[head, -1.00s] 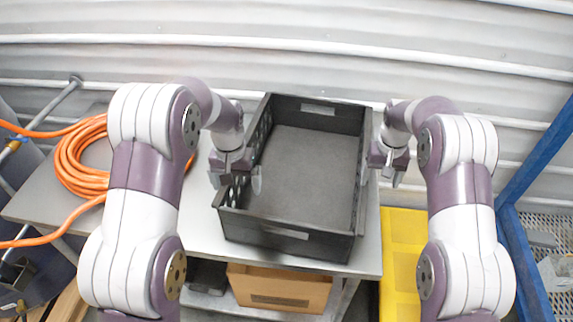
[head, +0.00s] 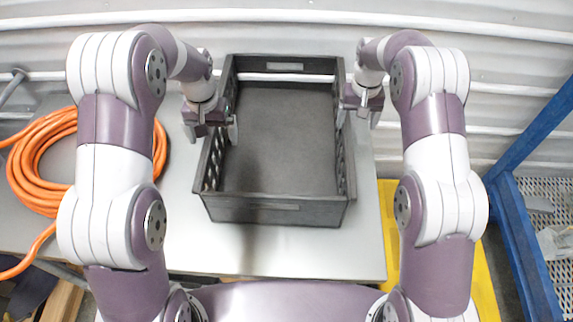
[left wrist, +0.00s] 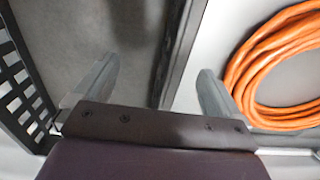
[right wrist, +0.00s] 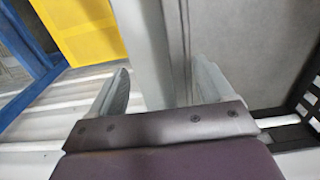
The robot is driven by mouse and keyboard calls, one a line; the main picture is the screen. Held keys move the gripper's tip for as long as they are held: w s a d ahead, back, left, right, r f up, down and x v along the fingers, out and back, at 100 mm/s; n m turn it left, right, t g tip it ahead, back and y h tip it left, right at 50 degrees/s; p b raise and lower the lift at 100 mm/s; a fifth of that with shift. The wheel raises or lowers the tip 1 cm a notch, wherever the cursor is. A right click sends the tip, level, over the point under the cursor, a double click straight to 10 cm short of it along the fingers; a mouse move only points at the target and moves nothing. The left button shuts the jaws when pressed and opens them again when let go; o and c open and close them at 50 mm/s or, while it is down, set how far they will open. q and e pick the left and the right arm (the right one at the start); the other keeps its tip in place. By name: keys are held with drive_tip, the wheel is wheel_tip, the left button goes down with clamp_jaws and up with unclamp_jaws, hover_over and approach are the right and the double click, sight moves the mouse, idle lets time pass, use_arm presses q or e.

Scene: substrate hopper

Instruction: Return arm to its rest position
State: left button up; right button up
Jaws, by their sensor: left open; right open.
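A dark grey crate (head: 272,208) with slotted side walls stands on a light grey table and looks empty inside. My left gripper (head: 212,131) is at the crate's left wall, open, with one finger on each side of it. The left wrist view shows this wall between the fingers (left wrist: 155,92). My right gripper (head: 357,120) is at the crate's right wall, also open. In the right wrist view its fingers (right wrist: 160,90) stand on either side of that wall. I cannot tell whether any finger touches the crate.
A coil of orange cable (head: 25,170) lies left of the crate. A yellow object (head: 484,285) stands low at the right, beside a blue frame (head: 520,245). A corrugated wall (head: 300,35) is close behind. The table (head: 310,255) is clear in front of the crate.

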use_arm(q)
drive_tip(key=shift+t, duration=0.4)
drive_tip(key=s+b, duration=0.3)
drive_tip(key=s, duration=0.9)
drive_tip(key=shift+r+b, duration=0.15)
drive_tip(key=shift+b, duration=0.2)
drive_tip(key=s+f+b, duration=0.1)
drive_tip(key=s, duration=0.7)
drive_tip(key=shift+s+a+t, duration=0.15)
drive_tip(key=shift+t, duration=0.15)
use_arm(e)
drive_tip(key=s+r+t, duration=0.1)
drive_tip(key=s, duration=2.6)
drive_tip(key=shift+s+r+n, duration=0.2)
drive_tip(key=shift+s+n, duration=0.05)
drive_tip(key=shift+n, duration=0.05)
